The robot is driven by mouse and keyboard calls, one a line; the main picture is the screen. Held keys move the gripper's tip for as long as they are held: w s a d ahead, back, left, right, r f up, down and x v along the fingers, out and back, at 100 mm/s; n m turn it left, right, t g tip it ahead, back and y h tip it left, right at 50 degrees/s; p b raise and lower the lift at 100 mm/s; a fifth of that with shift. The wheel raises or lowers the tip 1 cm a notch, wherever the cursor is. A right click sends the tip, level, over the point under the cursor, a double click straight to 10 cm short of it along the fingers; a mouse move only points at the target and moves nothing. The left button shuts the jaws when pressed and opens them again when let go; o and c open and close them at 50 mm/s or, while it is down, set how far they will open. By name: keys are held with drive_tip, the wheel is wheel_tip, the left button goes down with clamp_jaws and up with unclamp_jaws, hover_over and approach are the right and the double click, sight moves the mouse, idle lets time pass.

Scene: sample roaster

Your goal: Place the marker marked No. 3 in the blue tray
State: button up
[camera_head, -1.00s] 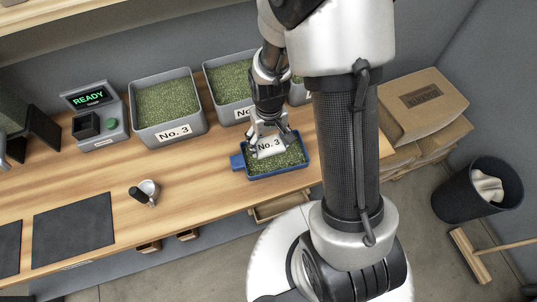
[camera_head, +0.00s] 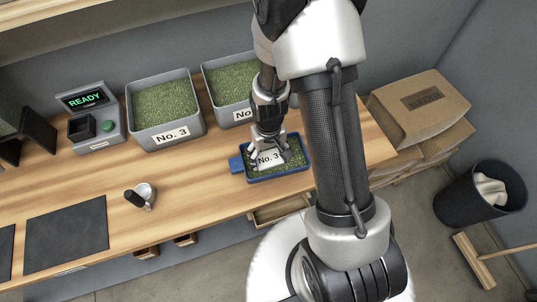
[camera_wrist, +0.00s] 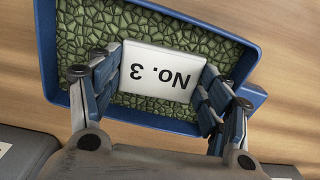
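The white marker reading "No. 3" (camera_head: 268,158) is over the green beans in the blue tray (camera_head: 280,178), inside its rim as seen from above. In the wrist view the marker (camera_wrist: 160,70) lies between my fingers with its print upside down. My gripper (camera_head: 270,152) reaches down over the tray and its fingers appear closed on the marker's two side edges. I cannot tell whether the marker touches the beans. The blue tray (camera_wrist: 190,23) also shows its rim and a side tab in the wrist view.
A grey bin labelled No. 3 (camera_head: 170,134) with green beans stands behind left; another bin (camera_head: 232,112) is partly hidden by my arm. Bare table lies between cup and tray.

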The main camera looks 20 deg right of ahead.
drive_tip(key=o, duration=0.4)
drive_tip(key=shift+o, duration=0.2)
drive_tip(key=shift+r, duration=0.15)
wheel_tip(320, 180, up, 12)
drive_tip(key=p, duration=0.4)
wheel_tip(320, 180, up, 13)
drive_tip(key=t, duration=0.2)
hover_over(268, 158)
drive_tip(key=s, duration=0.4)
drive_tip(key=s+r+t, duration=0.2)
drive_tip(key=s+r, duration=0.8)
drive_tip(key=s, duration=0.1)
drive_tip(key=shift+s+a+r+t, duration=0.15)
drive_tip(key=shift+a+r+t, duration=0.15)
drive_tip(key=shift+a+r, duration=0.1)
